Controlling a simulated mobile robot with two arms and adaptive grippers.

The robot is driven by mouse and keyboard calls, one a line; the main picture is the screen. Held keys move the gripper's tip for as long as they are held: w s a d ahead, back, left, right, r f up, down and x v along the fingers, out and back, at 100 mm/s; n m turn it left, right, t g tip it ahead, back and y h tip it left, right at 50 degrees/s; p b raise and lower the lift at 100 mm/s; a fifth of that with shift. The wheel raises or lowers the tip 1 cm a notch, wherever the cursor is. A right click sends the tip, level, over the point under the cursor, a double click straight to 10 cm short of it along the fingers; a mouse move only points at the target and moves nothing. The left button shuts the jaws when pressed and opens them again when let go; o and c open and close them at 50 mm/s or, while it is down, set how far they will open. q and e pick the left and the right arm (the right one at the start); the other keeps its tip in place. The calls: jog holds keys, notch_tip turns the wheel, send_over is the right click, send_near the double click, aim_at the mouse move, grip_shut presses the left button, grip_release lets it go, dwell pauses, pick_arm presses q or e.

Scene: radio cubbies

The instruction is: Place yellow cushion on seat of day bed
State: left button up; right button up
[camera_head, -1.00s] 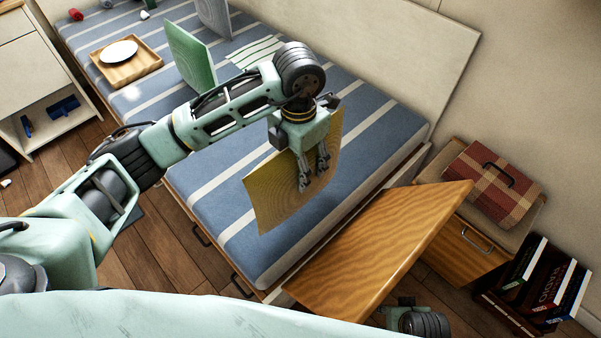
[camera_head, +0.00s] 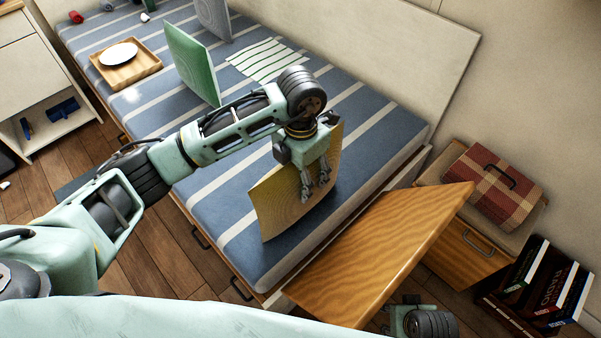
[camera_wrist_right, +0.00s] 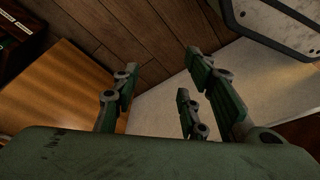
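The yellow cushion (camera_head: 272,205) stands tilted on edge over the near right end of the day bed (camera_head: 222,178), which has a blue and white striped seat. My left gripper (camera_head: 316,192) is at the cushion's upper part, with its fingers on the near face; the far face is hidden. The cushion's lower edge is at or just above the seat; I cannot tell if it touches. My right gripper (camera_wrist_right: 160,95) shows in the right wrist view with its fingers apart and nothing between them. Only part of my right arm shows at the bottom of the head view.
A green cushion (camera_head: 190,65), a grey cushion (camera_head: 213,18), a striped cloth (camera_head: 266,60) and a wooden tray (camera_head: 150,67) with a white plate are on the bed. A wooden panel (camera_head: 375,255) adjoins the bed's right end. A plaid case (camera_head: 492,185) and books (camera_head: 540,278) stand right.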

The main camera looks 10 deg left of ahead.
pick_arm(q)
jog(key=shift+o, duration=1.3)
pick_arm(e)
jog(key=shift+f, duration=0.1)
pick_arm(q)
notch_tip(320, 180, up, 12)
jog(key=shift+r+p, duration=0.15)
jog(key=shift+p, duration=0.65)
pick_arm(e)
jog(key=f, duration=0.1)
jog(key=s+f, duration=0.1)
jog(key=f, duration=0.1)
jog(key=s+f, duration=0.1)
jog(key=f, duration=0.1)
jog(key=shift+d, duration=0.15)
pick_arm(q)
jog(key=shift+s, duration=0.1)
pick_arm(e)
jog(key=shift+s, duration=0.1)
